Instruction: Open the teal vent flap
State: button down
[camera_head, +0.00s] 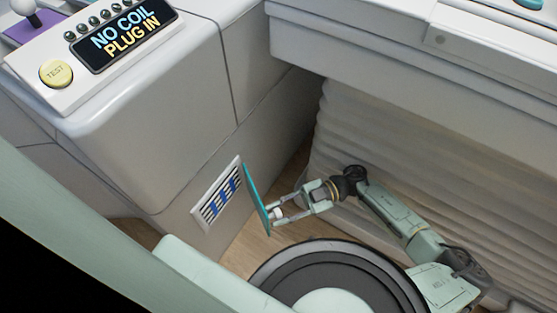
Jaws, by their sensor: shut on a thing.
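The teal vent flap (256,200) stands swung out from the low grey wall at the middle of the head view, seen nearly edge-on. It joins the right side of a white-framed vent (218,194), whose slats and blue strips are uncovered. My gripper (277,213) is at the flap's right face, near its lower part. Its fingers are shut on a small pale knob (277,212) on the flap. The fingertips partly hide the knob.
A white panel with a yellow TEST button (56,73) and a sign reading "NO COIL PLUG IN" (122,35) is at upper left. A ribbed grey surface (400,145) stands behind my arm. A strip of wooden floor (254,241) shows below the vent.

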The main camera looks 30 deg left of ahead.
jog(key=c, duration=1.3)
grip_release()
notch_tip(320, 180, up, 10)
